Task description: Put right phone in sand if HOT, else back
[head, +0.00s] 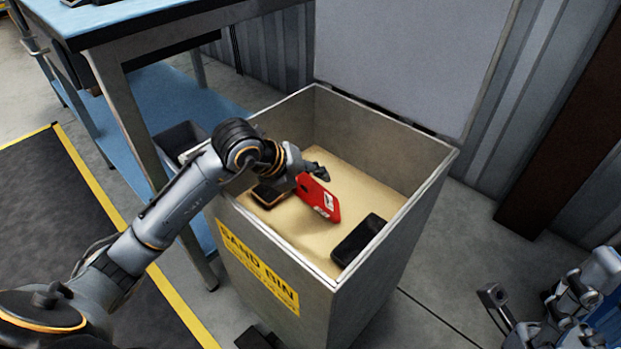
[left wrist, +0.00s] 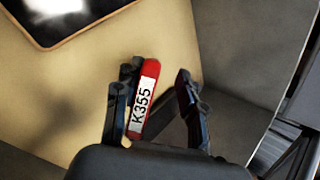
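A red phone (head: 322,203) with white labels is tilted in the sand bin (head: 412,215), at or just above the sand (head: 300,222). My left gripper (head: 318,172) is inside the bin at the phone's upper end. In the left wrist view the red phone (left wrist: 148,90), seen edge-on with a "K355" label, lies between the fingers (left wrist: 155,95). It is close to the left finger, with a clear gap to the right finger, so the gripper looks open. My right gripper (head: 540,305) is outside the bin at lower right; its finger opening is unclear.
A black phone with an orange edge (head: 268,194) and another black phone (head: 358,240) lie in the bin, the latter near the front-right wall. A workbench (head: 150,30) with a blue lower shelf stands left. A dark tray (head: 180,140) is beside the bin. A raised lid (head: 410,60) stands behind.

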